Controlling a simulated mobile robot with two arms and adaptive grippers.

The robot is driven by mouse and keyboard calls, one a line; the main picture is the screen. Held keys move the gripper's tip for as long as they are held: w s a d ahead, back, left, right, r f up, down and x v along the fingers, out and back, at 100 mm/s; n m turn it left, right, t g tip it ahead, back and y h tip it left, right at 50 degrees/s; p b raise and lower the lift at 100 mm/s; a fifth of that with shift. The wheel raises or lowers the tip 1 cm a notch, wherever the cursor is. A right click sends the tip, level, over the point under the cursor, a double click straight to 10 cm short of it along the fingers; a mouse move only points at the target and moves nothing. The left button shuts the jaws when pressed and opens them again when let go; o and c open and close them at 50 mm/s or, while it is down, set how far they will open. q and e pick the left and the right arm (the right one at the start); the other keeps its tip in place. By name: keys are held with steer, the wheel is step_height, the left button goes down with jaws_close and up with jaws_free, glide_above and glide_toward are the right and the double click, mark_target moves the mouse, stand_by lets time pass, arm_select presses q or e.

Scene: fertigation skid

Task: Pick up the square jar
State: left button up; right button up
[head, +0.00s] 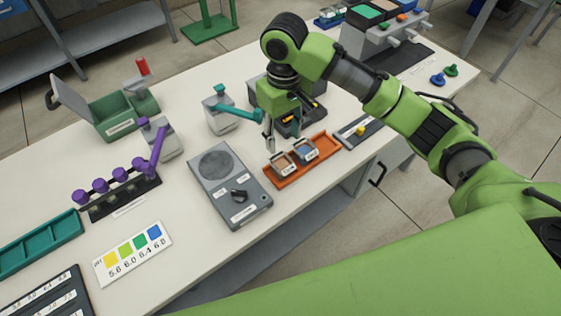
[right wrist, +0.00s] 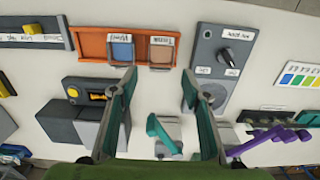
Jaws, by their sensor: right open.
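Two small square jars stand side by side in an orange tray (head: 274,183). The other is a blue-filled jar (head: 306,150), which also shows in the right wrist view (right wrist: 121,50). Both bear white labels. My right gripper (head: 284,138) is open and empty, above the table by the far side of the tray. In the right wrist view its fingers (right wrist: 158,82) are spread apart, short of the jars. My left gripper is not in view.
A grey device with a round plate and knob (head: 214,163) stands left of the tray. A dispenser with a teal lever (head: 222,110) stands behind. A dark strip with a yellow item (head: 352,134) lies right of the tray. The tray's right part is empty.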

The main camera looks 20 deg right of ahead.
glide_toward(282, 165)
steer(key=s, duration=0.2)
steer(key=shift+s+a+f, duration=0.1)
steer(key=shift+s+a, duration=0.15)
steer(key=shift+s, duration=0.05)
steer(key=shift+f+p, duration=0.35)
steer(key=shift+f, duration=0.55)
step_height(282, 165, down, 5)
steer(key=shift+w+a+r+p, duration=0.1)
steer(key=shift+w+r+p, duration=0.1)
steer(key=shift+p, duration=0.15)
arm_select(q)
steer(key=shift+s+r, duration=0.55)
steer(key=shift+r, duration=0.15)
arm_select(e)
steer(key=c, duration=0.9)
